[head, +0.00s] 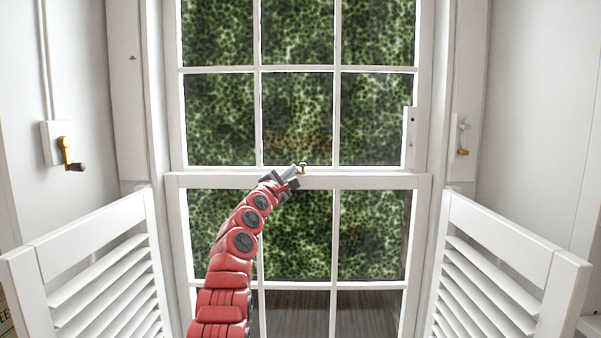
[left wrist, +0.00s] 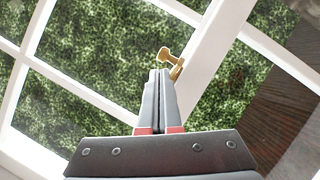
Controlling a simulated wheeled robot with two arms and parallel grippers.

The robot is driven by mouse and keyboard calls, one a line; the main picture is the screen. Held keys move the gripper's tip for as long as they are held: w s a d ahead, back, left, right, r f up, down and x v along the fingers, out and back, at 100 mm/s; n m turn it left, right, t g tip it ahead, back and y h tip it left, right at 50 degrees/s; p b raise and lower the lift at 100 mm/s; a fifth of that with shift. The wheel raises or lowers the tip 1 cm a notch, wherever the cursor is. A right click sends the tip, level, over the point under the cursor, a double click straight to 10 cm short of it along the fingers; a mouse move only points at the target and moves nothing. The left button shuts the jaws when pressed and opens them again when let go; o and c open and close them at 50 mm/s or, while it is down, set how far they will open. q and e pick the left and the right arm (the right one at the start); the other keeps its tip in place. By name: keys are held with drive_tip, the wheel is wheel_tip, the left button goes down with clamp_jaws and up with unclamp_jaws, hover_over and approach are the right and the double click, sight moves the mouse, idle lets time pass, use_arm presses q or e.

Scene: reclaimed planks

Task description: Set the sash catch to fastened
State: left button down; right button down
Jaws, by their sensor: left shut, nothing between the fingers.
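The brass sash catch (head: 302,168) sits on the meeting rail (head: 360,181) of the white window, near its middle. Its small knobbed lever shows in the left wrist view (left wrist: 170,59), just beyond my fingertips. My left gripper (head: 294,171) reaches up to the catch from the lower left, with its fingers closed together and nothing between them. In the left wrist view the fingertips (left wrist: 159,73) are right at the near side of the catch; I cannot tell whether they touch it. The base of the catch is partly hidden by the fingers. My right gripper is not in view.
Louvred shutters stand at the left (head: 100,270) and right (head: 500,270), flanking the window. A small brass fitting (head: 463,140) is on the right frame. The space before the upper panes is clear.

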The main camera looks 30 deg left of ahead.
sight(303, 170)
use_arm(q)
drive_tip(key=shift+w+d+p, duration=0.65)
drive_tip(key=shift+w, duration=0.2)
idle(1.2)
drive_tip(key=shift+w+d+p, duration=0.2)
drive_tip(key=shift+w+p, duration=0.1)
drive_tip(key=shift+p, duration=0.2)
idle(0.4)
drive_tip(key=shift+d+r, duration=0.1)
drive_tip(key=shift+d, duration=0.1)
drive_tip(key=shift+w+p, duration=0.15)
drive_tip(key=shift+p, duration=0.25)
